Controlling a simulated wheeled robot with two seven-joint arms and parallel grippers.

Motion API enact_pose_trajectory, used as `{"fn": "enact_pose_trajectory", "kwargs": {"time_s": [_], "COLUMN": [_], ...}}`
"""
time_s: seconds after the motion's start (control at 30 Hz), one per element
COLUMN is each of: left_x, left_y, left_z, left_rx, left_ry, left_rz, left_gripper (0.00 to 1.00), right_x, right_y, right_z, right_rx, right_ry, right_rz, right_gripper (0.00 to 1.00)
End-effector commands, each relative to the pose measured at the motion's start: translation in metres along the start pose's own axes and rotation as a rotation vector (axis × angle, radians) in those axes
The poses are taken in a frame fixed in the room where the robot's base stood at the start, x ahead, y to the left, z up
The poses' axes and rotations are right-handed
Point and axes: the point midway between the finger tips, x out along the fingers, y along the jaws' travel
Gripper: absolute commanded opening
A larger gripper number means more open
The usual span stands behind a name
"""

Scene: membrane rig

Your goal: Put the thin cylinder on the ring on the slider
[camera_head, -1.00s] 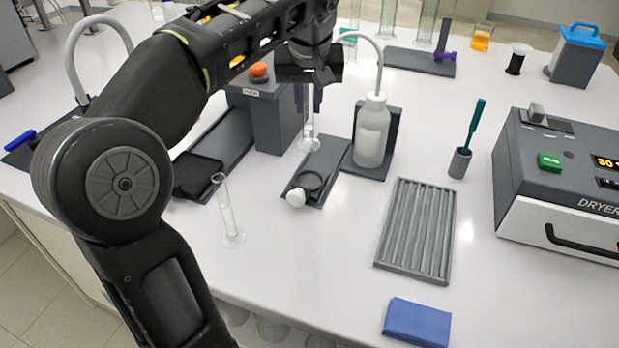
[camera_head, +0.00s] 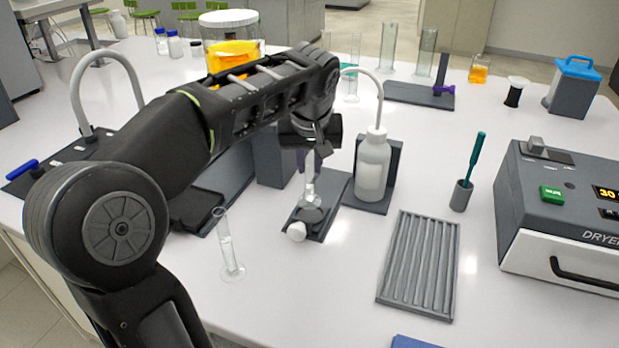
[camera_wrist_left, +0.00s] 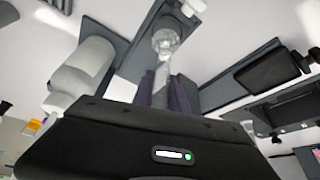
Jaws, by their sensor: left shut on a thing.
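My left gripper (camera_head: 309,158) is shut on a clear thin cylinder (camera_head: 310,190), held upright with its round foot down. The wrist view shows the cylinder (camera_wrist_left: 161,72) between the dark purple fingers (camera_wrist_left: 180,95). The foot is over the ring area of the dark slider (camera_head: 334,190), near the slider's white knob (camera_head: 296,231). The foot largely hides the ring, and I cannot tell whether it touches it. My right gripper is not in view.
A white wash bottle (camera_head: 373,165) stands close right of the slider. Another clear cylinder (camera_head: 230,258) stands front left. A grey ribbed tray (camera_head: 419,262) and the dryer (camera_head: 560,205) are to the right. A grey block (camera_head: 272,160) is left of the gripper.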

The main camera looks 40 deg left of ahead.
Motion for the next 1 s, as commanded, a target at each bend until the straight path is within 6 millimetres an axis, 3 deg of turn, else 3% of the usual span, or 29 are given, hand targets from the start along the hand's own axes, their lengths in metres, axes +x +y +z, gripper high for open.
{"fn": "enact_pose_trajectory", "kwargs": {"time_s": [0.17,0.43,0.87,0.9,1.0], "left_x": [0.004,0.033,0.039,0.037,0.037], "left_y": [0.000,0.000,0.000,0.000,0.000], "left_z": [0.002,0.014,0.016,0.016,0.016], "left_rx": [0.000,0.002,0.001,0.001,0.001], "left_ry": [-0.001,-0.001,0.000,0.000,-0.001], "left_rz": [-0.001,-0.001,0.000,0.000,0.000], "left_gripper": [0.00,0.00,0.00,0.22,0.30], "right_x": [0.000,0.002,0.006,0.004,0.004], "right_y": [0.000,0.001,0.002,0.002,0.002], "right_z": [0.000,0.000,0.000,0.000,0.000], "right_rx": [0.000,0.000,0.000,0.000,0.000], "right_ry": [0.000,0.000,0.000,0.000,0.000], "right_rz": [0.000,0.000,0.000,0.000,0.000], "right_gripper": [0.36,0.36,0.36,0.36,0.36]}}
